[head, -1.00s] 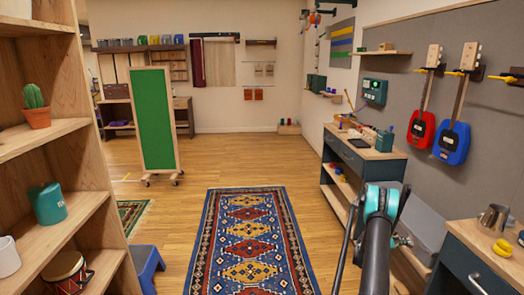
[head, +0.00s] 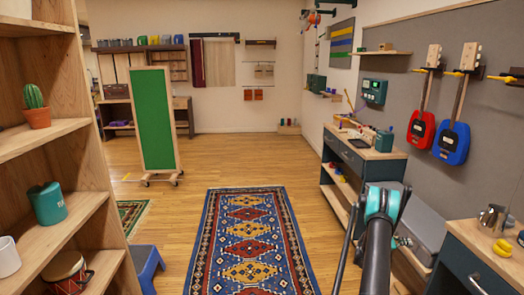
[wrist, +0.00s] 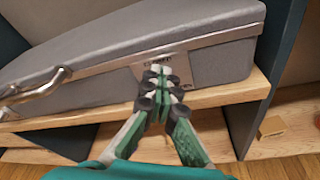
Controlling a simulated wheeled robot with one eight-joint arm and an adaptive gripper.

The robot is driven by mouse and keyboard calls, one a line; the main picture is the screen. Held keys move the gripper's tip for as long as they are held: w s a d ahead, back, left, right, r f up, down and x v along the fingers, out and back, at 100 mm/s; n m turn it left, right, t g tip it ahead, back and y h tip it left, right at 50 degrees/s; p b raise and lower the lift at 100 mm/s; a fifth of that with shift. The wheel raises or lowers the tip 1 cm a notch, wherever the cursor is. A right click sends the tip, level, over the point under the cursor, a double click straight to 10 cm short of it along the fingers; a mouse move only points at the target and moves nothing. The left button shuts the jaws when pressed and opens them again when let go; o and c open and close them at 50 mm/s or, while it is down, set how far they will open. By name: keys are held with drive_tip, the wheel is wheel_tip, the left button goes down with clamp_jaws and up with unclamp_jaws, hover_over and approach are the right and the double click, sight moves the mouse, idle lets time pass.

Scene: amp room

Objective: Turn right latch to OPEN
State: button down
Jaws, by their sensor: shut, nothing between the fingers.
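A grey hard case (wrist: 95,65) lies on a wooden shelf in the wrist view, with a metal strip along its front edge. A curved metal handle (wrist: 45,88) is on the strip at the left. My gripper (wrist: 162,75) is shut and empty, its fingertips in front of the strip right of the handle. A small label (wrist: 148,62) with lettering too blurred to read sits just behind the fingertips. The fingers cover that part of the front, so I cannot make out the latch or whether they touch it. The case also shows in the head view (head: 424,228), partly behind my arm.
The shelf edge (wrist: 225,90) runs below the case, and a dark side panel (wrist: 275,65) stands at its right. In the head view, a drawer cabinet (head: 470,262) with a metal jug (head: 492,217) is at the right. The rug (head: 247,240) is clear.

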drive_tip(key=shift+s+f, duration=0.6)
drive_tip(key=shift+s, duration=0.3)
idle(0.5)
drive_tip(key=shift+s, duration=0.15)
drive_tip(key=shift+s+r, duration=0.2)
drive_tip(key=shift+s+a, duration=0.15)
drive_tip(key=shift+a, duration=1.3)
drive_tip(key=shift+s+a, duration=0.1)
drive_tip(key=shift+a, duration=1.35)
drive_tip(key=shift+w+d+r, duration=0.15)
drive_tip(key=shift+w+d, duration=0.3)
drive_tip(key=shift+d, duration=0.5)
drive_tip(key=shift+w+d+r, duration=0.2)
drive_tip(key=shift+w+d, duration=0.3)
drive_tip(key=shift+d, duration=0.45)
drive_tip(key=shift+w+d+r, duration=0.15)
drive_tip(key=shift+w+d, duration=0.3)
drive_tip(key=shift+d, duration=0.5)
